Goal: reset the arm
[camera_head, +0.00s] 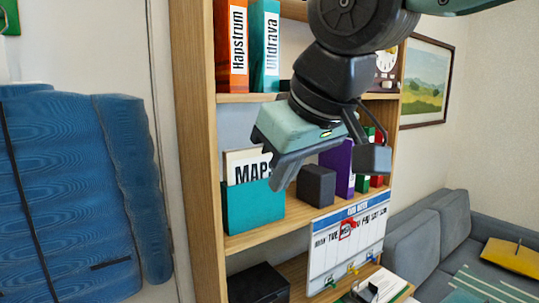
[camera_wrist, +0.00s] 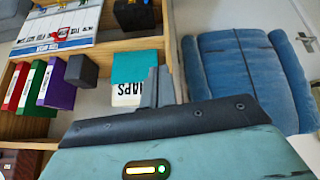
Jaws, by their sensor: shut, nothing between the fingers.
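My gripper (camera_head: 283,176) hangs in front of the wooden shelf in the head view, at the end of my arm, which comes in from the top right. Its fingers are shut with nothing between them. In the wrist view, my gripper (camera_wrist: 160,88) shows at the lower middle, with a teal body and dark finger parts. Its fingers overlap the teal holder marked MAPS in the picture, and I see no contact with it.
The wooden shelf (camera_head: 198,150) carries orange (camera_head: 231,45) and teal (camera_head: 264,45) binders, a teal MAPS holder (camera_head: 252,208), a dark box (camera_head: 317,186) and a week board (camera_head: 346,240). A blue padded item (camera_head: 70,190) stands left, a grey sofa (camera_head: 430,240) right.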

